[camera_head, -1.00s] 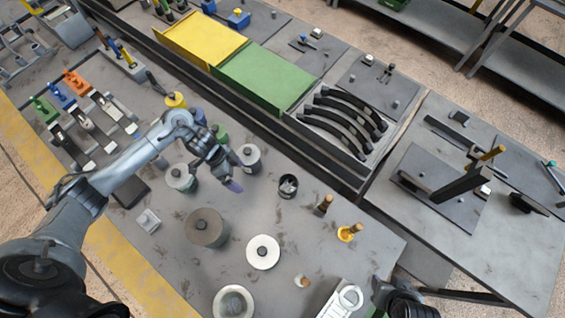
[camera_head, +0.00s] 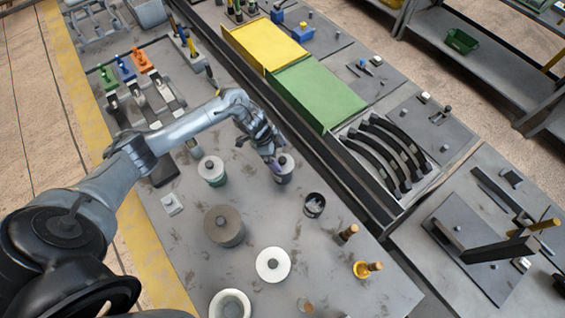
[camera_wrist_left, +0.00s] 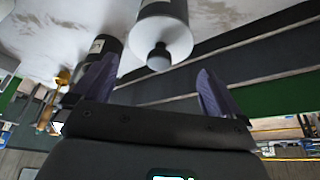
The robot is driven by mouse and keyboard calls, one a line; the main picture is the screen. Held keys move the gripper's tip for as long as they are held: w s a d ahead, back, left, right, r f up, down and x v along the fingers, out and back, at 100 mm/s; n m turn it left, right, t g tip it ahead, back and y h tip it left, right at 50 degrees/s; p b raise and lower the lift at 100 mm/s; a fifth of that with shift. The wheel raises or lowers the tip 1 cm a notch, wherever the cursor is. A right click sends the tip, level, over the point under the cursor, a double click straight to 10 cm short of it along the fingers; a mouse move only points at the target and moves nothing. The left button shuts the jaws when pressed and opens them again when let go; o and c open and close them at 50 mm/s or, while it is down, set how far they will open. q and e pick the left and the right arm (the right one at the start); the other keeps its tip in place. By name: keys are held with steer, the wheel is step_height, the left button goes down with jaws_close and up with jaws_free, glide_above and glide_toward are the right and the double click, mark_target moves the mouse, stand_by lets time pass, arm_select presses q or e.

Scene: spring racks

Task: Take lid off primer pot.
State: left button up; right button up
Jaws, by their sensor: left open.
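A small dark pot with a pale grey lid and a dark knob (camera_head: 283,159) stands on the bench; I take it for the primer pot, though no readable label shows. In the left wrist view its pale lid (camera_wrist_left: 163,36) and round knob (camera_wrist_left: 159,57) lie ahead of the fingers, roughly centred between them. My left gripper (camera_head: 274,163) is open and beside the pot in the head view, partly covering it. In the left wrist view the purple fingers (camera_wrist_left: 158,92) are spread wide with nothing between their tips. My right gripper is not in view.
Close by stand another lidded pot (camera_head: 211,169), an open black can (camera_head: 314,205), a brown-grey tub (camera_head: 224,226) and a white disc (camera_head: 273,264). A dark rail (camera_head: 330,171) runs behind the pots.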

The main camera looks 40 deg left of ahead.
mark_target(282, 159)
arm_select(q)
steer(key=shift+x, duration=2.15)
steer(key=shift+s, duration=0.1)
steer(key=shift+c, duration=0.5)
steer(key=c, duration=0.6)
steer(key=shift+c, duration=0.2)
